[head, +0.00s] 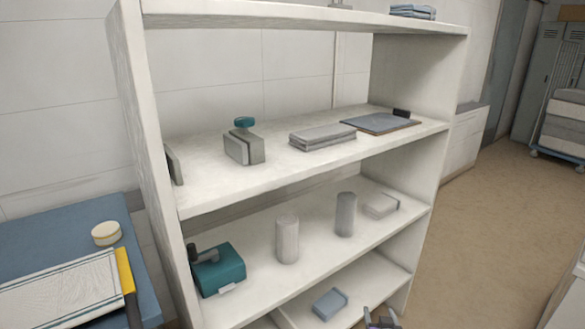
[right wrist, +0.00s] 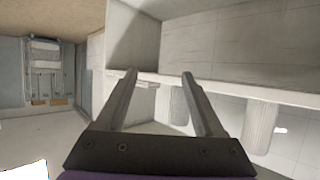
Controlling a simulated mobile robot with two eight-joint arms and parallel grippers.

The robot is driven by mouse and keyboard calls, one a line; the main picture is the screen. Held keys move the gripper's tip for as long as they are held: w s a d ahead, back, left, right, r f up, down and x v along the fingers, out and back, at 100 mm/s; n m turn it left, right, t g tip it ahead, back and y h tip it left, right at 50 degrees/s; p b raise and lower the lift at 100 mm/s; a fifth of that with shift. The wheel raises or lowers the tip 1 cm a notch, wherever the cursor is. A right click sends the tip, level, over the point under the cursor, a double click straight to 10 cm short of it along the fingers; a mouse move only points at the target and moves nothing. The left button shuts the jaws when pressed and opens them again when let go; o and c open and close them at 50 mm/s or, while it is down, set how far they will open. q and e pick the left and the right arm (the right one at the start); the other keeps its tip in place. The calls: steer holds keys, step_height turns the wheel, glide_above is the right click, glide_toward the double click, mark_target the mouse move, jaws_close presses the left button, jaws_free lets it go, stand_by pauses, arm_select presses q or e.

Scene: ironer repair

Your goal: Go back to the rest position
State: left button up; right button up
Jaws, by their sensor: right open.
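My right gripper (head: 381,318) shows only in part at the bottom edge of the head view, in front of the lower part of the white shelf unit (head: 300,189). In the right wrist view its two fingers (right wrist: 159,76) stand apart with nothing held between them. Beyond the fingers are a shelf board and grey cylinders (right wrist: 260,127), apart from the fingers as far as I can tell. My left gripper is not in view.
The shelves hold a teal box (head: 218,270), two grey cylinders (head: 287,240), a clamp-like block with a teal knob (head: 244,145), a grey stack (head: 322,135) and a clipboard (head: 381,123). A blue table (head: 60,233) is at left. Brown floor (head: 480,220) at right is clear.

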steer(key=s+a+n+g+y, duration=0.1)
steer(key=s+a+g, duration=0.25)
steer(key=s, duration=1.35)
steer(key=s+a+n+g+y, duration=0.1)
steer(key=s+a+g, duration=0.3)
steer(key=s, duration=1.3)
arm_select(q)
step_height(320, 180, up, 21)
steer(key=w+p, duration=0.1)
steer(key=p, duration=1.7)
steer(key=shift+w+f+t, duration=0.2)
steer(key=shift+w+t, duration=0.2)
arm_select(e)
step_height(320, 180, up, 21)
steer(key=w+d, duration=0.1)
steer(key=shift+w+d, duration=0.15)
steer(key=shift+w, duration=0.05)
